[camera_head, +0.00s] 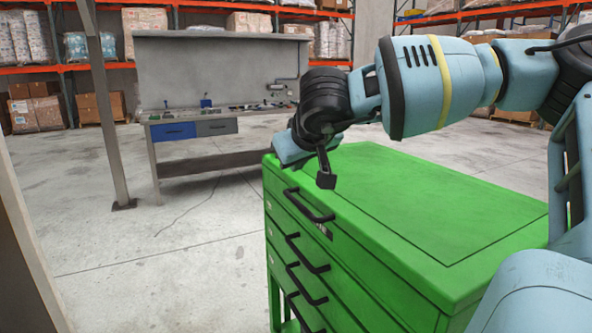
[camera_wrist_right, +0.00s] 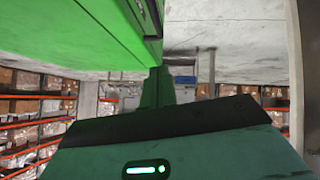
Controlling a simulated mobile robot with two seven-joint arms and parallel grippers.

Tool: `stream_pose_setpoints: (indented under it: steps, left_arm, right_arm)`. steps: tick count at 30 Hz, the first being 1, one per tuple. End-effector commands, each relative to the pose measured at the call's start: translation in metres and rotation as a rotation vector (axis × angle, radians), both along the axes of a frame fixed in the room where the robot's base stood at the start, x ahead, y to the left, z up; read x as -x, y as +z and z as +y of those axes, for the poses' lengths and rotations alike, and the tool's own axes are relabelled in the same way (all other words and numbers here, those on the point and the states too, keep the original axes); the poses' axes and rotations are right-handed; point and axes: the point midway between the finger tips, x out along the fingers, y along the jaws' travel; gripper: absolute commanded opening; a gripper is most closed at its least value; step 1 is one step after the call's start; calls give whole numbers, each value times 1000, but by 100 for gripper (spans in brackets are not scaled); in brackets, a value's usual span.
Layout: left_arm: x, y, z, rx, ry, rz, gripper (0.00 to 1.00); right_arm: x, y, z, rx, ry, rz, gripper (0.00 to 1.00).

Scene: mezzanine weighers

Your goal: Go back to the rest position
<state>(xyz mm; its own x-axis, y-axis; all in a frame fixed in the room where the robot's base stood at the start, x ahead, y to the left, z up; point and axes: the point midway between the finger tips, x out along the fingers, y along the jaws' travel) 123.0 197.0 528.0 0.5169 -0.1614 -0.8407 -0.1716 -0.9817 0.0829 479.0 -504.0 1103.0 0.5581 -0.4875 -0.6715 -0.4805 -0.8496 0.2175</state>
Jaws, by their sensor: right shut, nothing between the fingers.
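My right arm comes in from the right in the head view and reaches over the green drawer cabinet (camera_head: 440,222). My right gripper (camera_head: 325,178) hangs at its end, just at the cabinet's front top edge, by the top drawer handle (camera_head: 309,206). The gripper is shut with nothing held. I cannot tell whether it touches the cabinet. The right wrist view is upside down and shows the cabinet (camera_wrist_right: 80,30) close by at upper left. My left gripper is out of view.
A workbench (camera_head: 215,150) with a blue drawer stands at the back left. A grey post (camera_head: 105,100) rises at left. Orange-beamed racks (camera_head: 70,66) with boxes line the back. The concrete floor (camera_head: 190,255) left of the cabinet is clear.

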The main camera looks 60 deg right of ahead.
Motion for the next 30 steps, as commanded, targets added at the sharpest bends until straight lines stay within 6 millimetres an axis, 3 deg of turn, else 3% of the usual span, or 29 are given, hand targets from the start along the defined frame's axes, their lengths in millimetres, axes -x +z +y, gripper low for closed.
stream_pose_setpoints:
  steps: [7,25,30]
  left_arm:
    - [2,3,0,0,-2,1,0]
    - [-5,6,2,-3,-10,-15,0]
    - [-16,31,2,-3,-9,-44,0]
  right_arm:
    - [16,22,14,2,-1,-3,0]
    - [20,28,16,3,0,-5,0]
    - [25,63,16,2,0,-32,0]
